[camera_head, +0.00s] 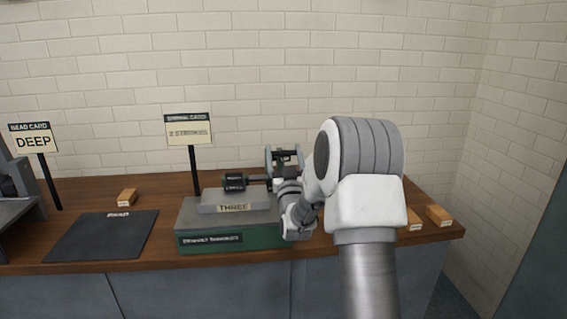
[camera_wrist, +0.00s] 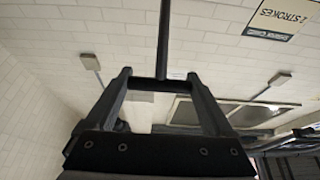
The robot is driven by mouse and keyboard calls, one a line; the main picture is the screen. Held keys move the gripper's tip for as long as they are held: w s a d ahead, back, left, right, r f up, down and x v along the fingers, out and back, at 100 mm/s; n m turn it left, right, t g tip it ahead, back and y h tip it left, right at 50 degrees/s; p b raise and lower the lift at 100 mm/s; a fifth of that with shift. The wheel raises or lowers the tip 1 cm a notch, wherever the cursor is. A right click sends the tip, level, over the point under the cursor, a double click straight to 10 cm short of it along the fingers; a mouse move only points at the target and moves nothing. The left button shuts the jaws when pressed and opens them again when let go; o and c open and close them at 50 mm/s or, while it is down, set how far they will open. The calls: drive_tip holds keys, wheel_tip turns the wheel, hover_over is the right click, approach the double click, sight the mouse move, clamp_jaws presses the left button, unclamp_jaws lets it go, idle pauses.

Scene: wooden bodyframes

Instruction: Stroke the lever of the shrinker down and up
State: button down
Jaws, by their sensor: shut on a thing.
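The shrinker has a green base (camera_head: 225,241) with a grey block marked THREE on top and a dark cylinder (camera_head: 235,181) above it. My gripper (camera_head: 285,156) reaches up behind the right side of the shrinker, its fingers on either side of a short dark crossbar. In the wrist view my gripper (camera_wrist: 159,76) is shut on this crossbar. The dark rod of the lever (camera_wrist: 163,40) runs from the crossbar to the top of the picture. My arm hides the shrinker's right side and much of the lever in the head view.
A card reading 2 STROKES (camera_head: 188,131) stands on a post behind the shrinker. A dark mat (camera_head: 100,238), a small wooden block (camera_head: 127,196) and a DEEP card (camera_head: 33,141) are left. More wooden blocks (camera_head: 439,215) lie right, near the wooden bench's (camera_head: 170,254) edge.

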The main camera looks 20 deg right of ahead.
wheel_tip(320, 180, down, 9)
drive_tip(key=s+b, duration=0.2)
drive_tip(key=b, duration=0.9)
drive_tip(key=shift+s+a+r, duration=0.15)
drive_tip(key=shift+a, duration=0.15)
drive_tip(key=shift+b, duration=0.3)
unclamp_jaws()
drive_tip(key=v, duration=1.7)
drive_tip(key=shift+f, duration=0.5)
